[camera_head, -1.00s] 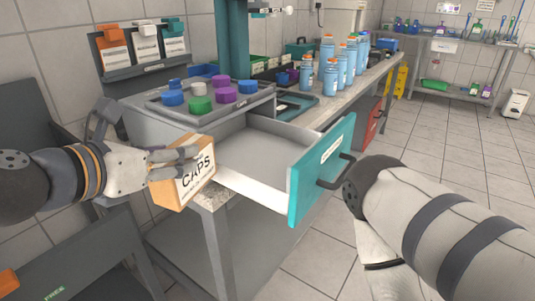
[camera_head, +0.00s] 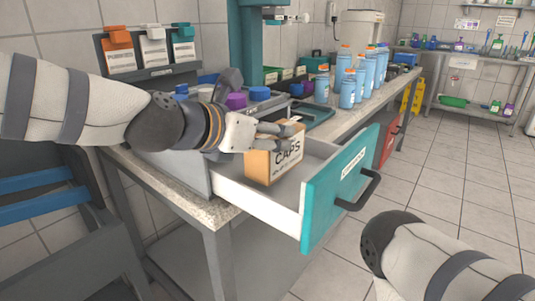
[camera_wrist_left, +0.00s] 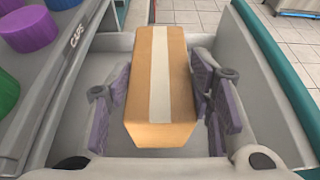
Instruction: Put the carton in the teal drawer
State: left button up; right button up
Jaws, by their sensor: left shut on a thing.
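The orange-brown carton (camera_head: 274,162) marked CAPS is upright within the opening of the pulled-out teal drawer (camera_head: 338,190). My left gripper (camera_head: 283,137) is shut on the carton from the left and above. In the left wrist view the carton (camera_wrist_left: 161,85), with a pale tape strip, sits between the two purple-padded fingers of the left gripper (camera_wrist_left: 163,95). The drawer's grey walls and teal front (camera_wrist_left: 275,70) surround it there. I cannot tell whether the carton's underside touches the drawer floor. My right arm shows at the lower right, but its gripper is out of view.
Purple and blue caps (camera_head: 259,94) sit on a grey rack behind the left gripper. Blue bottles (camera_head: 348,88) stand along the bench. A red drawer front (camera_head: 387,143) is farther along. The drawer's right part is empty, and the floor at right is clear.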

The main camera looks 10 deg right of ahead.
pick_arm(q)
jog(key=f, duration=0.3)
jog(key=shift+w+d+f, duration=0.15)
jog(key=shift+d+f, duration=0.05)
jog(key=shift+f, duration=0.2)
jog(key=shift+r, duration=0.1)
jog(key=o, duration=1.3)
jog(key=shift+a, duration=0.1)
